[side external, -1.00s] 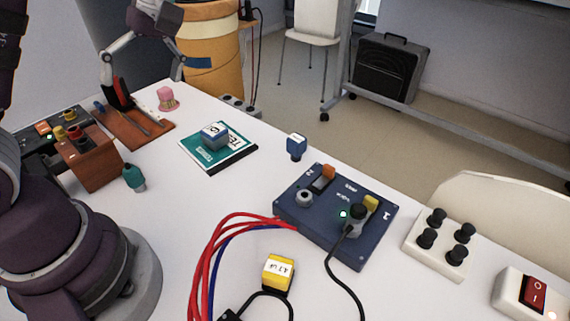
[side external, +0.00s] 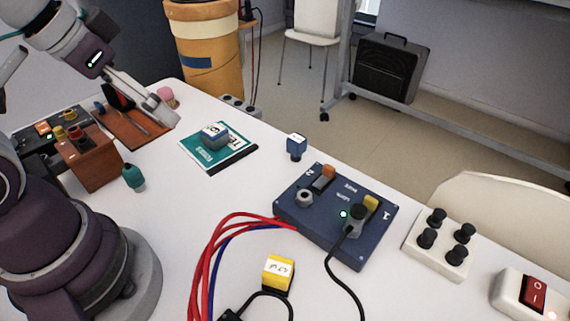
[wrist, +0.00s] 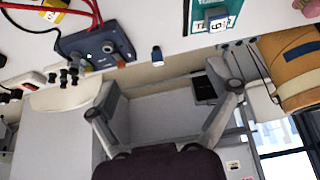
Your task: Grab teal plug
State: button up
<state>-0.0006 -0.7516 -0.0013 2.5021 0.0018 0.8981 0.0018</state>
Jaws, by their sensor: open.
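The teal plug (side external: 134,178) stands on the white table in the side view, in front of the brown wooden box and near my arm's base. It is not visible in the wrist view. My gripper (side external: 158,110) is in the air at the upper left of the side view, apart from the plug and beyond it toward the brown board. In the wrist view my gripper (wrist: 170,92) has its two fingers spread wide, with nothing between them.
A brown box (side external: 92,160) stands beside the plug. A teal book (side external: 205,152) bears a blue-and-white block (side external: 214,135). A blue plug (side external: 296,146), a dark blue panel (side external: 300,223) with cables and a yellow block (side external: 278,272) lie rightward. Table between plug and book is clear.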

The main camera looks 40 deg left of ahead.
jog(key=c, duration=0.4)
jog(key=shift+o, duration=0.2)
jog(key=n+g, duration=0.6)
jog(key=n, duration=1.8)
send_over(129, 168)
notch_tip(129, 168, down, 10)
jog(key=shift+s+f, duration=0.1)
notch_tip(129, 168, down, 4)
jog(key=shift+f, duration=3)
